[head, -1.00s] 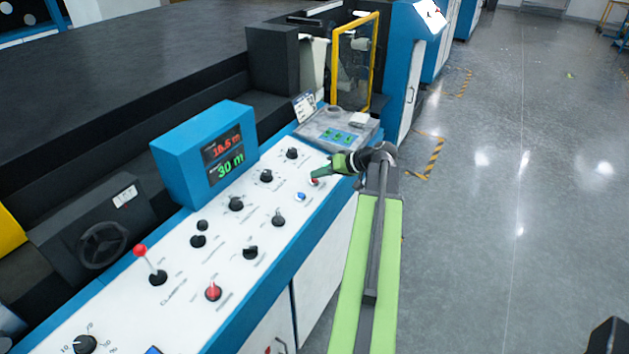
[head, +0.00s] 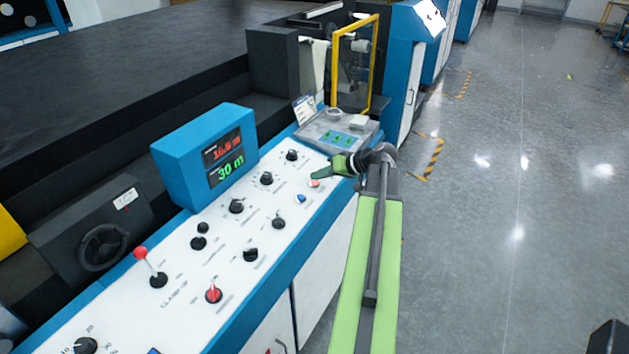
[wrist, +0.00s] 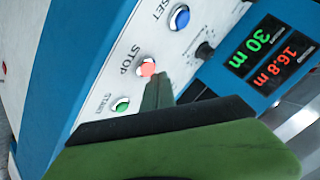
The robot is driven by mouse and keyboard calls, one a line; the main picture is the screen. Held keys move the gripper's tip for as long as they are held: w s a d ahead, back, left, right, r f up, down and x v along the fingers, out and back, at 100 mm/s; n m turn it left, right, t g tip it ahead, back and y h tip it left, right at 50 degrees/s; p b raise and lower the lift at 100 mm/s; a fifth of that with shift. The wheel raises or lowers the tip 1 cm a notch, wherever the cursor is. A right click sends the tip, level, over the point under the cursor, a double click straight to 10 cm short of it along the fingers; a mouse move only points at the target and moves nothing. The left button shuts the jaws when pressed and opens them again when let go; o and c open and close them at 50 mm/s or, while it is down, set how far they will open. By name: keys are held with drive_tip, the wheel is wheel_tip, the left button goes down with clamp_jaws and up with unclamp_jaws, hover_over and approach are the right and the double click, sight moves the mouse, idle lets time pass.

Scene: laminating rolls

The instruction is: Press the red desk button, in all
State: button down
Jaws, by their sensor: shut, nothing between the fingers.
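The red button (head: 315,184), labelled STOP in the wrist view (wrist: 147,68), sits on the white slanted desk near its right edge. It looks bright pinkish red with a pale ring. My gripper (head: 316,175) is shut and empty, with its green fingertips right at the button's far side. In the wrist view the narrow fingertip (wrist: 158,92) lies just beside the button and overlaps its edge. I cannot tell whether it touches it.
A blue button (head: 301,198) and a green START button (wrist: 121,104) flank the red one. Black knobs, a red knob (head: 213,292) and a red-tipped lever (head: 141,253) stand on the desk. A blue display box (head: 203,157) rises behind. Open floor lies to the right.

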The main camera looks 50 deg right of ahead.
drive_tip(key=shift+r, duration=0.3)
drive_tip(key=r+p, duration=0.3)
drive_tip(key=s+r+p, duration=0.1)
drive_tip(key=r+p, duration=0.1)
drive_tip(key=shift+d, duration=0.1)
idle(0.9)
